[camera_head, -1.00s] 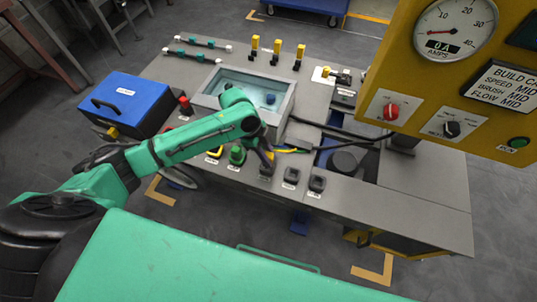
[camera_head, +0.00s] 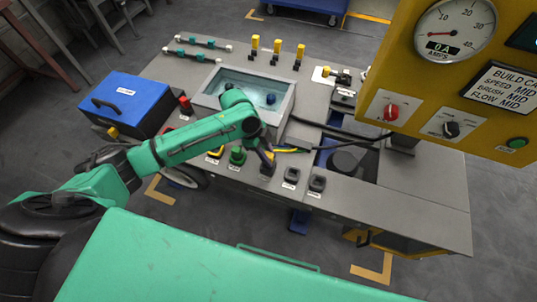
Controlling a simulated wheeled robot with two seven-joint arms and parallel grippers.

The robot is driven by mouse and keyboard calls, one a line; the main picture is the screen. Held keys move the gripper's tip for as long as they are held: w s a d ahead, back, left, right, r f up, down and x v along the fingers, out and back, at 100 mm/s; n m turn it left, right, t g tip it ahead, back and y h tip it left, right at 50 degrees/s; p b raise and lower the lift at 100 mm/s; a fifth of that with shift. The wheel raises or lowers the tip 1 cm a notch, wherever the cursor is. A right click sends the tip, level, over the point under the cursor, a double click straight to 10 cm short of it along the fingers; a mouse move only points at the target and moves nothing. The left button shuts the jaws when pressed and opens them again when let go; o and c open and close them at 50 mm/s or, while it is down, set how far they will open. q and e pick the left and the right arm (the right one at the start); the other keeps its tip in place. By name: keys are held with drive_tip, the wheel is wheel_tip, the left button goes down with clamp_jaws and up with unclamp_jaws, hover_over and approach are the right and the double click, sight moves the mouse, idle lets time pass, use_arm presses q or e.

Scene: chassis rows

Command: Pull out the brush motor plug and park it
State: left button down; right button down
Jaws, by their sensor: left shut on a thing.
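My left arm reaches over the grey bench, and my left gripper (camera_head: 268,161) points down at the row of small sockets along the front. It is shut on a plug, which the gripper and wrist mostly hide. A yellow cable (camera_head: 288,150) runs right from beside the gripper, towards black cable. I cannot tell whether the plug is seated or free of its socket. To the right of the gripper are two dark sockets (camera_head: 291,177) and (camera_head: 317,184). A green plug (camera_head: 238,156) stands just to the left. My right gripper is not in view.
A recessed glass-like tray (camera_head: 270,92) lies behind my wrist. A blue box (camera_head: 128,100) stands at the left. Yellow-topped plugs (camera_head: 277,48) stand at the back. A yellow gauge panel (camera_head: 455,75) reading 0 A overhangs the right. The bench's front right (camera_head: 420,213) is bare.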

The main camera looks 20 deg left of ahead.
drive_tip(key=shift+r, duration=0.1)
use_arm(q)
drive_tip(key=shift+p, duration=0.35)
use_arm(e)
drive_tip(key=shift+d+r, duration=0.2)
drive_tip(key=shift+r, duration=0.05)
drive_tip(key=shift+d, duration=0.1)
use_arm(q)
drive_tip(key=shift+f, duration=0.15)
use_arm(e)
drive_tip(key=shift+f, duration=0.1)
use_arm(q)
drive_tip(key=shift+f+b, duration=0.35)
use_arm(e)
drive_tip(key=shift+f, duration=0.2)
use_arm(q)
drive_tip(key=shift+f+b, duration=0.55)
drive_tip(key=shift+f, duration=0.25)
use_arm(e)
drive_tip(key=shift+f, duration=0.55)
use_arm(q)
drive_tip(key=c, duration=0.6)
unclamp_jaws()
